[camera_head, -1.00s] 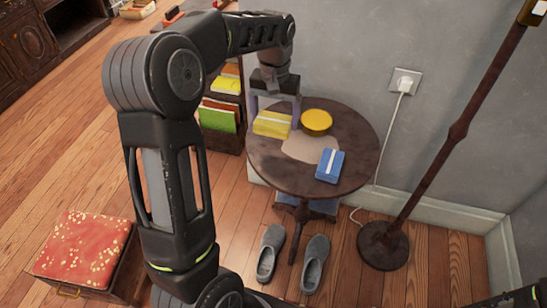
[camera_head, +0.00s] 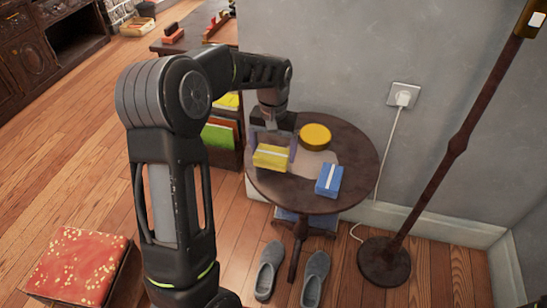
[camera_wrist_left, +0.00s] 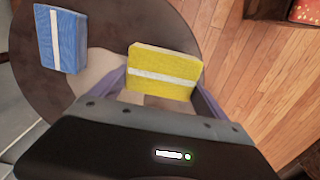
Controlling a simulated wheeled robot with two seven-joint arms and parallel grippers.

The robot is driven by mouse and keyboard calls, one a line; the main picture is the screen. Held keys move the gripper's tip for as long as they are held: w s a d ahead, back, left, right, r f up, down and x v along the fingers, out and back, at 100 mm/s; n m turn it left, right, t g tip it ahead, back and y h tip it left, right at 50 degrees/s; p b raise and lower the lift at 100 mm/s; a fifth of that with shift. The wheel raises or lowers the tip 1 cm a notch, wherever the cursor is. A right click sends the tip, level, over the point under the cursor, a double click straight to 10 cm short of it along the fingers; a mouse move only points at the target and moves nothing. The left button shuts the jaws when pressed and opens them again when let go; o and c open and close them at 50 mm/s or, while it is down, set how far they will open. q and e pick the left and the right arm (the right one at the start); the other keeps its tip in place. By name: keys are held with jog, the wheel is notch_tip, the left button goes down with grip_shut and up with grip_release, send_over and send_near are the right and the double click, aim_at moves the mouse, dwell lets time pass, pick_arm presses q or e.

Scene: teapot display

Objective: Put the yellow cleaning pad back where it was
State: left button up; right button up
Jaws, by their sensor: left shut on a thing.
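The yellow cleaning pad (camera_head: 271,157) has a white stripe and is between the fingers of my left gripper (camera_head: 272,152), over the left part of the round dark table (camera_head: 335,204). My left gripper is shut on it. The left wrist view shows the pad (camera_wrist_left: 165,72) at the fingertips of the gripper (camera_wrist_left: 165,90). I cannot tell whether the pad touches the tabletop. A blue pad (camera_head: 329,180) with a white stripe lies on the table to the right; it also shows in the left wrist view (camera_wrist_left: 62,40). My right gripper is not in view.
A round yellow tin (camera_head: 315,137) stands near the table's back. A pale patch (camera_head: 318,162) marks the tabletop middle. A floor lamp (camera_head: 384,262) stands to the right, grey slippers (camera_head: 291,275) lie below, and a red-topped stool (camera_head: 78,262) is at lower left.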

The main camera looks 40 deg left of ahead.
aim_at(274, 158)
pick_arm(q)
jog(key=shift+f, duration=1.7)
jog(key=shift+f, duration=0.15)
jog(key=shift+f+b, duration=0.1)
jog(key=shift+b, duration=0.25)
jog(key=o, duration=1.1)
jog(key=shift+o, duration=0.2)
notch_tip(274, 158, up, 13)
jog(key=p, duration=0.2)
jog(key=shift+f+p, duration=0.2)
jog(key=shift+p, duration=0.1)
